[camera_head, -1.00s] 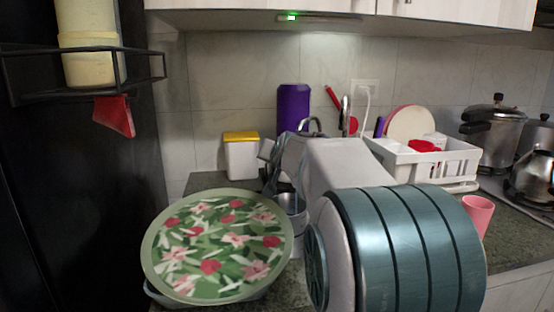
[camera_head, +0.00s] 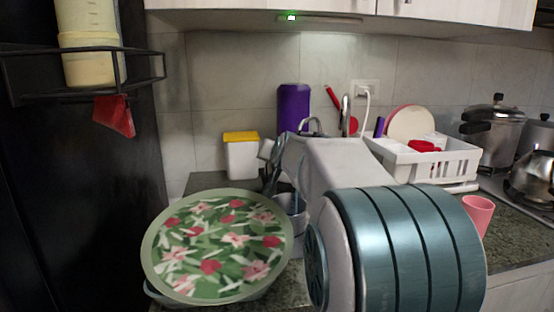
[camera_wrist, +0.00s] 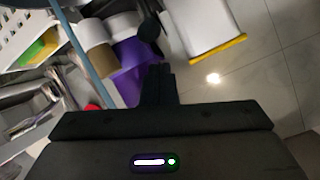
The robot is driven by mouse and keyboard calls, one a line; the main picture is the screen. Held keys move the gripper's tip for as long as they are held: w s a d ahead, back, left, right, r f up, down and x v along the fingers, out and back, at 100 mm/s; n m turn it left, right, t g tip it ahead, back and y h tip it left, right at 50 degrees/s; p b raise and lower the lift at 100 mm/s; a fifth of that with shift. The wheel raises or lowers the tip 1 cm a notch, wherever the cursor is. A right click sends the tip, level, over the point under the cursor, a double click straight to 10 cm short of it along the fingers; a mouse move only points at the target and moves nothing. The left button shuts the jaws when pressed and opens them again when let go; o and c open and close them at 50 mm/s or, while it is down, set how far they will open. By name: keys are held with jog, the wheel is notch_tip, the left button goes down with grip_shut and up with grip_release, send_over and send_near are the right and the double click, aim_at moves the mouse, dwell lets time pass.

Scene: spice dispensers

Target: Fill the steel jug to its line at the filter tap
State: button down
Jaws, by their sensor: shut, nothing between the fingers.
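A steel jug (camera_head: 292,213) stands on the counter, partly hidden behind my arm and the flowered tray. My gripper (camera_head: 271,182) is above and beside the jug's left side, fingers pointing down. The wrist view shows my gripper (camera_wrist: 158,84) with its dark fingers together and nothing between them. A curved metal tap (camera_head: 312,122) rises behind my arm, and an upright metal spout (camera_head: 345,112) shows to its right. I cannot tell which is the filter tap. The jug's line and its water level are hidden.
A round flowered tray (camera_head: 168,223) fills the front left. A yellow-lidded white container (camera_head: 241,157) and a purple bottle (camera_head: 293,108) stand at the back. A white dish rack (camera_head: 433,166), a pink cup (camera_head: 479,212) and a pressure cooker (camera_head: 505,143) are at right.

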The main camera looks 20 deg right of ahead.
jog(key=s+r+p, duration=0.1)
jog(key=s+r, duration=0.7)
jog(key=shift+s+a+p, duration=0.3)
jog(key=shift+p, duration=0.1)
dwell(0.4)
